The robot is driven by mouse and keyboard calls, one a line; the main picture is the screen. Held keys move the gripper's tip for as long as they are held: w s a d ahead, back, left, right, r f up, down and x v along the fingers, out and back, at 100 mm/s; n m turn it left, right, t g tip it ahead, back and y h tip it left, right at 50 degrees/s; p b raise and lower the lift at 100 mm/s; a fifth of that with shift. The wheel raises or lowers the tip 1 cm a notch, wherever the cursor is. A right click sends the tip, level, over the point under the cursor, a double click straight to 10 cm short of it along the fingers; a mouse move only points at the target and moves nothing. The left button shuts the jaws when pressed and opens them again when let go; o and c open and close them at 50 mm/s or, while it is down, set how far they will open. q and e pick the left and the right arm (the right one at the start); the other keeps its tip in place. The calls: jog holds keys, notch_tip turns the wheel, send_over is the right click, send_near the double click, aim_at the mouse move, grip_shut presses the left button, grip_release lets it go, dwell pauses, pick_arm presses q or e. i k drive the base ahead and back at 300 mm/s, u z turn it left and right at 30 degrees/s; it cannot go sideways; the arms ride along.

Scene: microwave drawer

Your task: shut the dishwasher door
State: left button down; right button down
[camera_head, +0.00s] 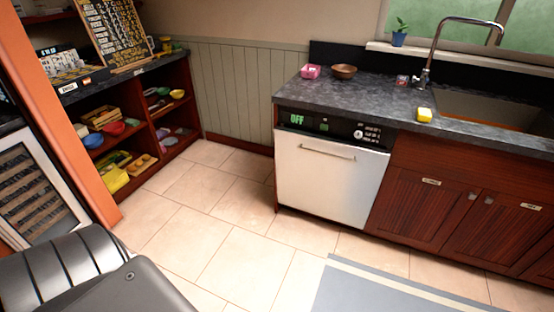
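The dishwasher (325,185) stands under the dark stone counter, left of the sink cabinets. Its white front door looks upright and flush with the cabinet front, with a bar handle (327,152) near its top. A black control panel (335,128) above the door reads "OFF" in green. I cannot tell whether a small gap is left at the door's top edge. Neither of my grippers is in view.
Bare tile floor (215,232) lies before the dishwasher. A grey-blue mat (385,290) lies at the lower right. Dark wood cabinets (425,195) adjoin the dishwasher on the right. An open shelf unit (150,118) stands at the left wall.

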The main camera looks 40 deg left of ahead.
aim_at(332, 178)
jog(key=z, duration=0.05)
jog(key=k, duration=0.4)
jog(key=u, duration=1)
jog(key=i, duration=1.6)
jog(key=z, duration=0.55)
jog(key=i, duration=0.4)
jog(key=z, duration=0.4)
